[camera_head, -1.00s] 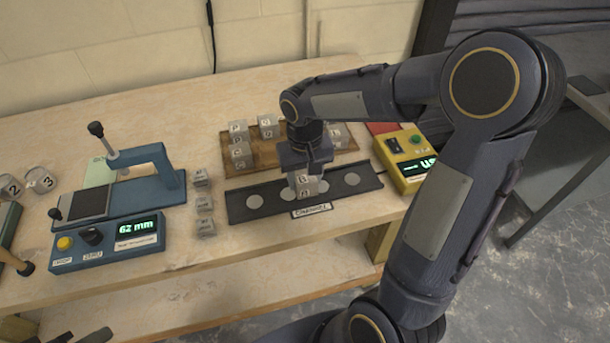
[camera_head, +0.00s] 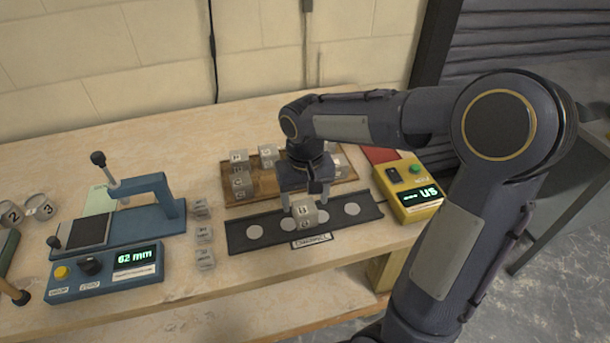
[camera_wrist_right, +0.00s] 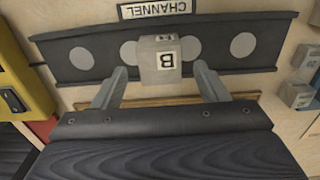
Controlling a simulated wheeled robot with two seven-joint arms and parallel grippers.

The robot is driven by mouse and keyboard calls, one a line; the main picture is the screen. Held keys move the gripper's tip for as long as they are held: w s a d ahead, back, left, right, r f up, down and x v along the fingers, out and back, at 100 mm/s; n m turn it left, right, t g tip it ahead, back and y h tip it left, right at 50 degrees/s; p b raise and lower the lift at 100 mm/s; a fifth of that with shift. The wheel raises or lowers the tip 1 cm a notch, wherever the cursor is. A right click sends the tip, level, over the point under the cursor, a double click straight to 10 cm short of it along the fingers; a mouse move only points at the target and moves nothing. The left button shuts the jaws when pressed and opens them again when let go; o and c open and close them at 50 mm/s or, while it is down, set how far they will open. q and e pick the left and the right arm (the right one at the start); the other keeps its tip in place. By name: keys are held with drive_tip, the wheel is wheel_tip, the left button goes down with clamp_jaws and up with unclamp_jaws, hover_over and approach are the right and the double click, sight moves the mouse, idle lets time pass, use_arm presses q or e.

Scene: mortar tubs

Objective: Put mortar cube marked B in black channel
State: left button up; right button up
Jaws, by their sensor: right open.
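The mortar cube marked B (camera_head: 304,214) sits in the black channel (camera_head: 266,219), between pale round spots. It also shows in the right wrist view (camera_wrist_right: 161,64), with its letter B facing the camera. My right gripper (camera_head: 304,203) is open just above and behind the cube. In the right wrist view its two fingers (camera_wrist_right: 160,85) stand apart on either side of the cube, with gaps between. My left gripper is not in view.
A wooden tray (camera_head: 247,199) with several cubes lies behind the channel. A yellow meter (camera_head: 421,212) stands to the right. Several small cubes (camera_head: 204,235) stand to the left, beside a blue gauge device (camera_head: 90,285) reading 62 mm.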

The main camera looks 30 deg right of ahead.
sight(305, 208)
wheel_tip(305, 208, up, 9)
drive_tip(key=s+a+f+t+y, duration=0.2)
drive_tip(key=s, duration=0.6)
drive_tip(key=s+a+f+n+t+y, duration=0.1)
drive_tip(key=s+a+f+t, duration=0.1)
drive_tip(key=s, duration=0.7)
drive_tip(key=shift+t+y+p, duration=0.3)
drive_tip(key=shift+t+y, duration=0.1)
drive_tip(key=shift+t, duration=0.4)
drive_tip(key=shift+a, duration=0.1)
